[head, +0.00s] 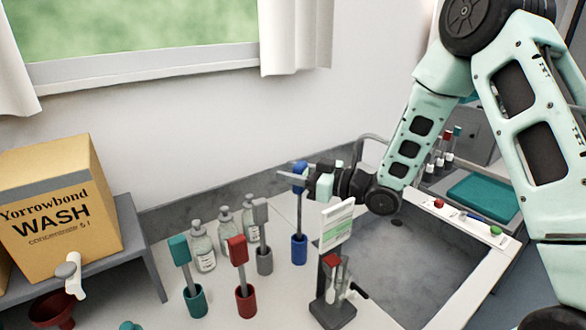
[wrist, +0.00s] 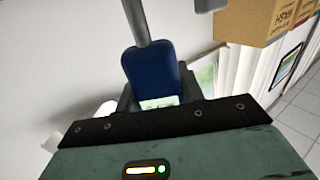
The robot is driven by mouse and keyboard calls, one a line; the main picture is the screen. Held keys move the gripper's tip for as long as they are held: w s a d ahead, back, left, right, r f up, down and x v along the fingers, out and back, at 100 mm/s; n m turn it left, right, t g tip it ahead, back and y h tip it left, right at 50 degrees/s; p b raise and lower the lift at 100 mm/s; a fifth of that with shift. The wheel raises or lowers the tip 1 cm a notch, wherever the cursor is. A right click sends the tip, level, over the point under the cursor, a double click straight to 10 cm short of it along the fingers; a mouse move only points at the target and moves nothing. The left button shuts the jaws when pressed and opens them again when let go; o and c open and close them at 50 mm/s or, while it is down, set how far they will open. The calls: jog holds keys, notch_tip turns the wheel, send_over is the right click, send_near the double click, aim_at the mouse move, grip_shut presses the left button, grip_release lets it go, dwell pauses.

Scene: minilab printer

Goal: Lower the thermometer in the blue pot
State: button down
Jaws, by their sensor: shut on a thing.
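The thermometer (head: 299,170) has a blue head and a thin grey stem. My gripper (head: 297,179) is shut on the blue head, reaching in from the right. The stem runs down from the head to the blue pot (head: 299,250), and its lower end is hidden at the pot's mouth. The head sits well above the pot's rim, with a length of stem showing between. In the wrist view the blue head (wrist: 150,66) is between the dark fingers, and the stem runs off the top edge. The pot is not seen there.
Grey (head: 264,260), red (head: 246,300) and teal (head: 195,300) pots with matching thermometers stand to the left. Clear bottles (head: 203,250) stand behind them. A stand with a white card (head: 337,226) is in front on the right. A grey sink (head: 385,265) lies beyond it.

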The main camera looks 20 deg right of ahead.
notch_tip(320, 180, down, 8)
jog(key=b, duration=0.5)
jog(key=shift+r, duration=0.15)
jog(key=shift+b, duration=0.4)
dwell(0.3)
jog(key=c, duration=0.8)
grip_release()
notch_tip(320, 180, up, 10)
jog(key=shift+f+b, duration=0.1)
jog(key=shift+b, duration=0.55)
